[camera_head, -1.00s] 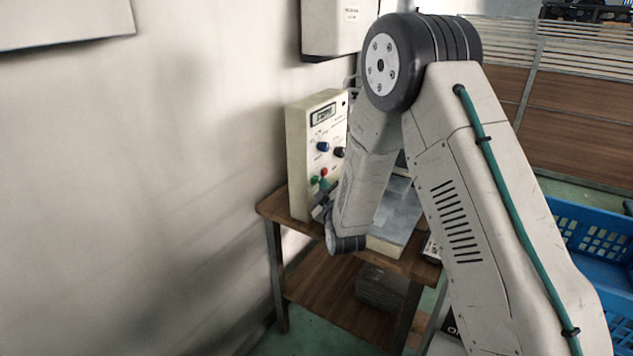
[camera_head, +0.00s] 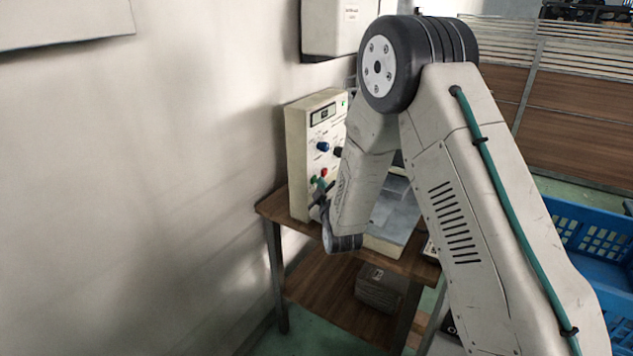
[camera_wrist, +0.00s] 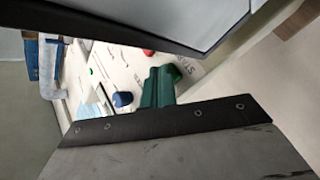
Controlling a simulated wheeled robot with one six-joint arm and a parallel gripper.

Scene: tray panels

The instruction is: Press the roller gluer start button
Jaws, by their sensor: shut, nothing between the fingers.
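The roller gluer's cream control panel (camera_head: 298,165) stands upright on a wooden table. The green start button (camera_head: 313,178) sits low on its face, beside a red button (camera_head: 324,172). My gripper (camera_head: 323,184) is shut and empty, its dark green fingertips at the panel just by the green button. In the wrist view the shut fingertips (camera_wrist: 158,88) meet the panel by printed "START" lettering, and the green button is hidden behind them. Whether they touch it cannot be told. The red button (camera_wrist: 148,52) shows above them. A small lamp (camera_head: 344,103) at the panel's top right glows green.
Blue and dark knobs (camera_head: 323,146) stick out above the buttons. The wooden table (camera_head: 277,207) carries the machine, with a box (camera_head: 380,288) on its lower shelf. A wall cabinet (camera_head: 335,25) hangs above. Blue crates (camera_head: 590,240) stand at right.

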